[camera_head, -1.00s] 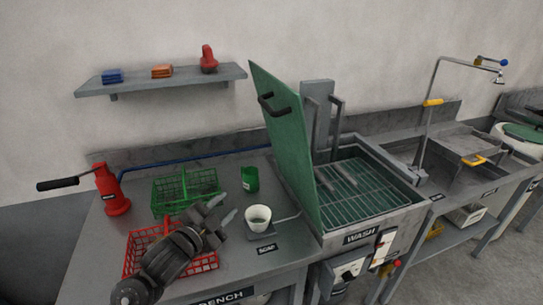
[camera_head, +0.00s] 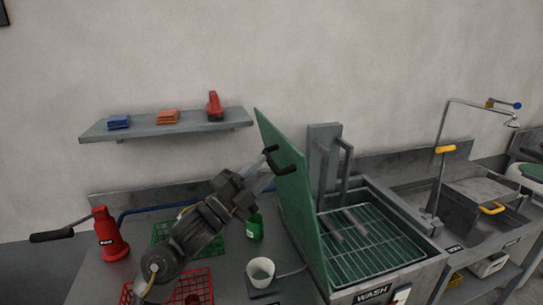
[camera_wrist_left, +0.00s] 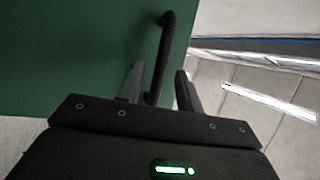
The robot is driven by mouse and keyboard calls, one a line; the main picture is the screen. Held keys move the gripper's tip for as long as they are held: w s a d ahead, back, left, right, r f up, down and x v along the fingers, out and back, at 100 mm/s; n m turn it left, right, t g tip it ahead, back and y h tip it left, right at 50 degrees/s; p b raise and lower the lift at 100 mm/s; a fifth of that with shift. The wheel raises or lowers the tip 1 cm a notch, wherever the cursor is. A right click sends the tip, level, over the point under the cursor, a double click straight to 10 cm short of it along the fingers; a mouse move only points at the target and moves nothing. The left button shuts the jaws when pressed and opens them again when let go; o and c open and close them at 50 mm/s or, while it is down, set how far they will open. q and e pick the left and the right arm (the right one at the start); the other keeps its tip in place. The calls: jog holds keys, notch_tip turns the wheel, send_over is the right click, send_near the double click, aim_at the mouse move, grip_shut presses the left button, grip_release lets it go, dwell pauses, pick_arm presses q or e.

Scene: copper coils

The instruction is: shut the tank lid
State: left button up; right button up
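The green tank lid (camera_head: 290,200) stands open, tilted steeply up at the left side of the wash tank (camera_head: 376,245). A black bar handle (camera_head: 284,167) sits on the lid's left face. My left gripper (camera_head: 268,162) is at this handle, with its arm reaching up from the lower left. In the left wrist view, its two fingers (camera_wrist_left: 160,86) are apart, one on each side of the handle (camera_wrist_left: 162,50), with gaps showing. The green lid (camera_wrist_left: 80,50) fills the upper left there. My right gripper is not in view.
Left of the lid, the bench holds a red bottle jack (camera_head: 108,236), a green basket (camera_head: 162,231), a red basket (camera_head: 200,287), a green cup (camera_head: 255,228) and a white cup (camera_head: 261,270). A wall shelf (camera_head: 165,127) is above. The tank's grate (camera_head: 370,240) shows two pale streaks.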

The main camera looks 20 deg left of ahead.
aim_at(271, 160)
pick_arm(q)
jog(key=shift+p+x, duration=0.5)
jog(key=shift+x, duration=1.2)
grip_shut()
